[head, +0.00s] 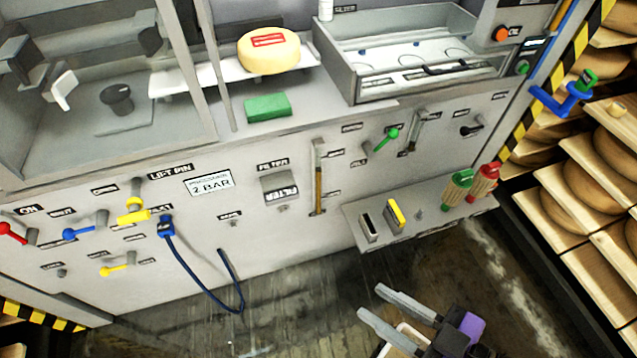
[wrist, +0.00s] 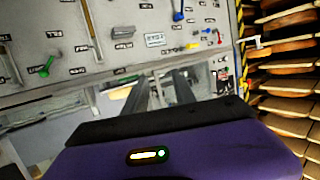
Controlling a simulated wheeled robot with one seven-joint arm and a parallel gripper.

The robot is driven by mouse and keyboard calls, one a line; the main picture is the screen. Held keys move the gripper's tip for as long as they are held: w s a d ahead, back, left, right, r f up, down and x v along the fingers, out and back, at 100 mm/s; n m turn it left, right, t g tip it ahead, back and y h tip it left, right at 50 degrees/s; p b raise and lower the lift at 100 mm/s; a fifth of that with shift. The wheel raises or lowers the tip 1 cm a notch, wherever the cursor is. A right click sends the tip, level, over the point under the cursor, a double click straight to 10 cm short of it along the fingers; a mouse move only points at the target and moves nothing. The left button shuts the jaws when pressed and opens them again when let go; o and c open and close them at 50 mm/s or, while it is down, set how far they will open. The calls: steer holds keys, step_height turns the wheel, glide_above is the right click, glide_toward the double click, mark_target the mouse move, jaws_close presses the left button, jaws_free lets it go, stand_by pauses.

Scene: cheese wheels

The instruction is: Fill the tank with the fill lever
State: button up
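The fill lever looks to be the green-handled lever (head: 385,139) on the grey machine front, its handle tilted up to the right. It also shows in the wrist view (wrist: 47,66), near a label that seems to read FILL. A vertical gauge tube (head: 318,180) to its left is amber in its lower part. Which container is the tank is unclear; an open metal basin (head: 352,88) sits above. My gripper (head: 371,301) is open and empty, low in front of the machine and apart from the lever. Its two fingers show in the wrist view (wrist: 160,88).
A small shelf (head: 345,212) juts out below the lever, holding red and green handled brushes (head: 484,183) and a yellow-topped block (head: 396,214). A dark hose (head: 200,283) hangs at left. Cheese racks (head: 580,195) stand at right. Floor before the machine is clear.

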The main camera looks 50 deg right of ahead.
steer(key=shift+c, duration=0.4)
steer(key=c, duration=0.4)
steer(key=w, duration=0.2)
steer(key=w+d+r+t+h, duration=0.1)
steer(key=w, duration=0.1)
steer(key=w+r+t, duration=0.1)
steer(key=w, duration=0.1)
steer(key=shift+d+r+m, duration=0.2)
steer(key=shift+d+m, duration=0.1)
steer(key=shift+d, duration=0.05)
jaws_close()
steer(key=w+d+f+n+g+h, duration=0.15)
steer(key=w+d+h, duration=0.35)
steer(key=w+d, duration=0.7)
steer(key=w+d+f+m+g+h, duration=0.1)
steer(key=w+d+g+h, duration=0.4)
steer(key=d, duration=0.6)
steer(key=s+d+f+g, duration=0.2)
steer(key=s+f+g, duration=0.1)
steer(key=s, duration=0.1)
steer(key=shift+d+f+m+h+p, duration=0.25)
steer(key=shift+d+m+h+p, duration=0.05)
steer(key=shift+m+h+p, duration=0.1)
steer(key=shift+s, duration=0.1)
